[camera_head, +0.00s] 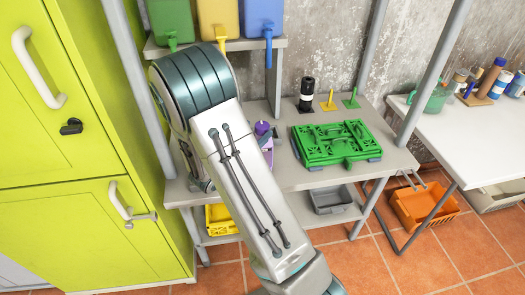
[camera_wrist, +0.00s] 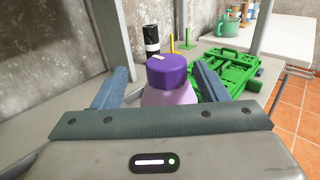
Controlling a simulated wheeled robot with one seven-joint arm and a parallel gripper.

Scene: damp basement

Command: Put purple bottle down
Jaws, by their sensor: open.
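The purple bottle (camera_wrist: 166,73), with a dark purple cap and a lighter purple body, stands upright on the grey shelf table (camera_head: 300,178). In the head view the bottle (camera_head: 266,146) is partly hidden behind my arm. My gripper (camera_wrist: 157,92) is open, with one blue-grey finger on each side of the bottle. A gap shows on each side at the cap; the lower body is hidden by the gripper's front.
A green case (camera_head: 336,142) lies right of the bottle. A black bottle with a white band (camera_head: 306,95) and yellow (camera_head: 328,101) and green (camera_head: 351,99) upright pieces stand behind. Bare tabletop lies in front of the case.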

